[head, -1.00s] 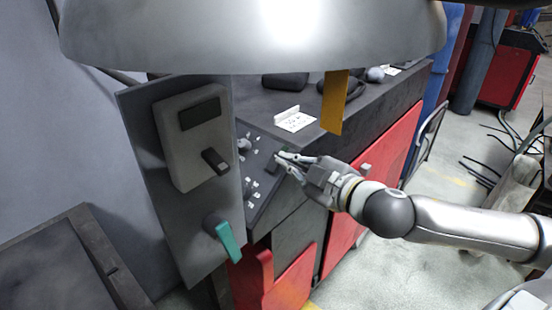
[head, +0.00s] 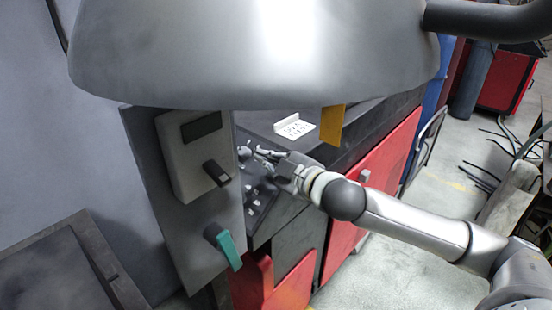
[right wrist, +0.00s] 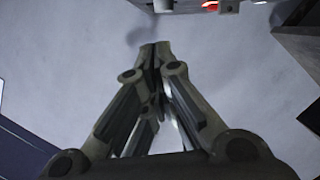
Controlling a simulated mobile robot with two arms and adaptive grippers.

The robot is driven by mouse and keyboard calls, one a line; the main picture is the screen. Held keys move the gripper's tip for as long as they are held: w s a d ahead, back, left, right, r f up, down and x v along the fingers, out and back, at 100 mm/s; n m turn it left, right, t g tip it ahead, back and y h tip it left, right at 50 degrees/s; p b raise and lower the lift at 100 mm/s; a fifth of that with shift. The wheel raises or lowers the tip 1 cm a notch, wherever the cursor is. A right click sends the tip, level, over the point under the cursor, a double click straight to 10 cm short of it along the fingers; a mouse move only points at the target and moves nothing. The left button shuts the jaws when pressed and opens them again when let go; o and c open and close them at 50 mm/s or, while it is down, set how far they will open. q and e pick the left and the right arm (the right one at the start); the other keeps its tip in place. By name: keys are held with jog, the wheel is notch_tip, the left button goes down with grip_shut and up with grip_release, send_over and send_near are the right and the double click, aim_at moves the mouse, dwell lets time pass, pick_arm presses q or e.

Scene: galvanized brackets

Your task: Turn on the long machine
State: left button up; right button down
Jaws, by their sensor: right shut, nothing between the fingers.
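The long machine (head: 372,135) is a dark bench with red doors, running from the middle to the back right in the head view. A small sloped control panel (head: 262,200) with several small knobs sits at its near end. My right gripper (head: 258,153) is shut and empty at the upper part of this panel, close to a round knob (head: 243,152); I cannot tell whether they touch. In the right wrist view the fingertips (right wrist: 155,48) are together, facing a grey surface. The gripper hides part of the panel. My left gripper is not in view.
An upright grey plate (head: 160,215) left of the panel carries a box with a dark switch (head: 216,172) and a green lever (head: 228,248). A large silver hood (head: 260,50) hangs above.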

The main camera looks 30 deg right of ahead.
jog(key=shift+w+d+f, duration=0.3)
jog(key=shift+d+f, duration=0.25)
jog(key=shift+f, duration=0.05)
jog(key=shift+w+d+f, duration=0.3)
jog(key=shift+d+f, duration=0.2)
jog(key=shift+f, duration=0.1)
jog(key=shift+d+f, duration=0.2)
jog(key=shift+d, duration=0.1)
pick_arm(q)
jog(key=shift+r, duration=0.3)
pick_arm(e)
jog(key=shift+w, duration=0.1)
